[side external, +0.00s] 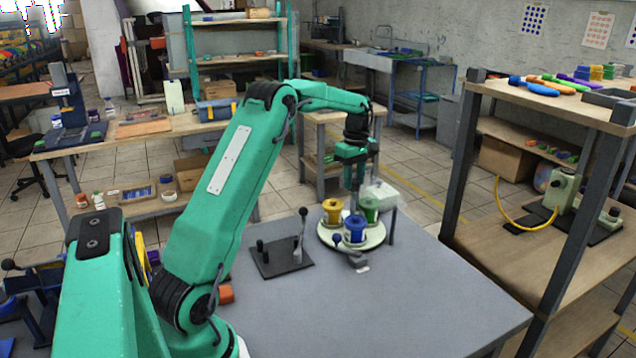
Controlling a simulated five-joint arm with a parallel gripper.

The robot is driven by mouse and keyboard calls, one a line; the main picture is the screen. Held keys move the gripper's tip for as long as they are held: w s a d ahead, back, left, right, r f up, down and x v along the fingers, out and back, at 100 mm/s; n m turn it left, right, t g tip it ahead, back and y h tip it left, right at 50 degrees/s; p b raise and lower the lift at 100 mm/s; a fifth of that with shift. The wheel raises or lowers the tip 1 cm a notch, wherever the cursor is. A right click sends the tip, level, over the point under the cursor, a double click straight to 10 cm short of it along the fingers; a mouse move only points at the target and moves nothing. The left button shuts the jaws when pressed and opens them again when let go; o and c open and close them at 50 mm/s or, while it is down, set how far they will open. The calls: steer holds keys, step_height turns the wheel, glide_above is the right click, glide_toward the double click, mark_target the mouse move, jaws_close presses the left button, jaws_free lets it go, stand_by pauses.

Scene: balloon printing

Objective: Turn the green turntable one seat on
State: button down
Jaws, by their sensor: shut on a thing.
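The pale green turntable (327,238) is a round disc on the grey table, beyond the middle of its top. It carries a yellow pot (332,212), a green pot (369,212) and a blue pot (355,232), all upright. My gripper (355,207) points straight down between the yellow and green pots, over the disc. It is shut on a part of the turntable near its middle. The pots and fingers hide what exactly is gripped.
A dark plate (279,262) with a short peg and an upright black-knobbed lever lies left of the turntable. A clear box (381,193) stands close behind the green pot. The table's (400,310) near right part is free. A wooden shelf stands to the right.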

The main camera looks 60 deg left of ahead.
steer(key=shift+a+r+n, duration=0.1)
steer(key=shift+r+n, duration=0.05)
steer(key=shift+n, duration=5.15)
steer(key=c, duration=1.1)
jaws_free()
steer(key=shift+o, duration=0.2)
steer(key=shift+r, duration=3.9)
